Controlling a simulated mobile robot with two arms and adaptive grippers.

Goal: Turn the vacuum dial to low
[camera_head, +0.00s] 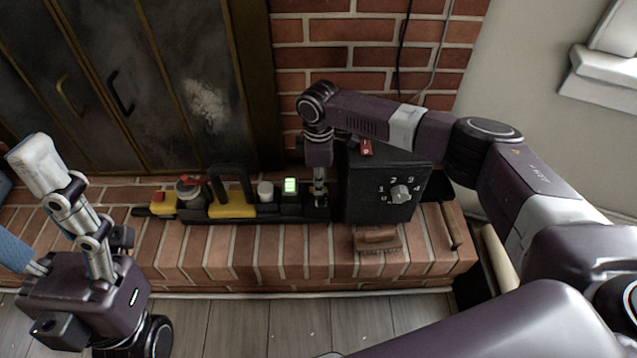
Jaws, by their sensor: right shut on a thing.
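A long black and yellow device (232,207) lies along the brick hearth, with a white knob (265,190) and a lit green display (291,186). My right gripper (320,200) points down at the device's right end and is shut on a small part there, mostly hidden by the fingers. Just right of it stands a black box (362,185) with a light grey dial (400,193) ringed by numbers; the gripper is apart from this dial. I cannot make out which control is marked for the vacuum. My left gripper (82,200) is at the left, away from the device; its opening is unclear.
A brown brush (376,238) lies on the hearth (285,262) before the black box. A rod-like tool (450,226) lies to its right. Dark fireplace doors (150,85) and a brick wall (355,40) stand behind. The wood floor in front is clear.

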